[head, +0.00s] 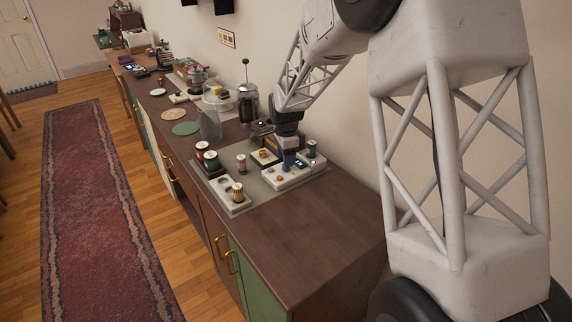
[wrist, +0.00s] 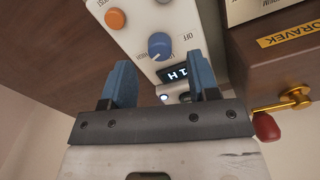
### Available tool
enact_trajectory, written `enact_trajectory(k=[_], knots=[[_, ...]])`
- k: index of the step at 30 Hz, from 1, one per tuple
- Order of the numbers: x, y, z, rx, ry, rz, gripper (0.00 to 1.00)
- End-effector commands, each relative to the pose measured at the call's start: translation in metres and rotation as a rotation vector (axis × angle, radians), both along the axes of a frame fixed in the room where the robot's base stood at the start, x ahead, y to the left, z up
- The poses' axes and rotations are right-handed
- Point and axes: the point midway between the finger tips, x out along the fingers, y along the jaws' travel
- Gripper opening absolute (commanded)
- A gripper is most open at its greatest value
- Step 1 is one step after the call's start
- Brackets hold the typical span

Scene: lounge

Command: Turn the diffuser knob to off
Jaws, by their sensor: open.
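The diffuser is a white panel or box (wrist: 185,15) in the wrist view. On it are a round blue knob (wrist: 160,45), an orange button (wrist: 115,19), an OFF label to the knob's right and a small dark lit display (wrist: 178,76). A pale mark on the knob's lower-left edge appears to point away from OFF. My gripper (wrist: 160,76) is open, its two blue fingers apart and empty, with the knob showing beyond the gap between them. In the head view my gripper (head: 289,159) is over the white box (head: 291,178), and the knob is hidden.
A brown box (wrist: 270,60) with a yellow label and a brass lever with a red end (wrist: 267,127) are close on the right. Several spools stand around, including one on a white block (head: 237,193). The counter's near end (head: 290,235) is clear.

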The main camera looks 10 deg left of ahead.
Motion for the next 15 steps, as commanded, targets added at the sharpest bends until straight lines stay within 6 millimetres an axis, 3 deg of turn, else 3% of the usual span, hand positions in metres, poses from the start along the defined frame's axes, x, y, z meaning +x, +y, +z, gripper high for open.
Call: enact_trajectory(k=[6, 15], knots=[[0.0, 0.0, -0.024, 0.0, 0.001, 0.0, 0.55], [0.0, 0.0, -0.034, 0.0, -0.001, 0.0, 0.55]])
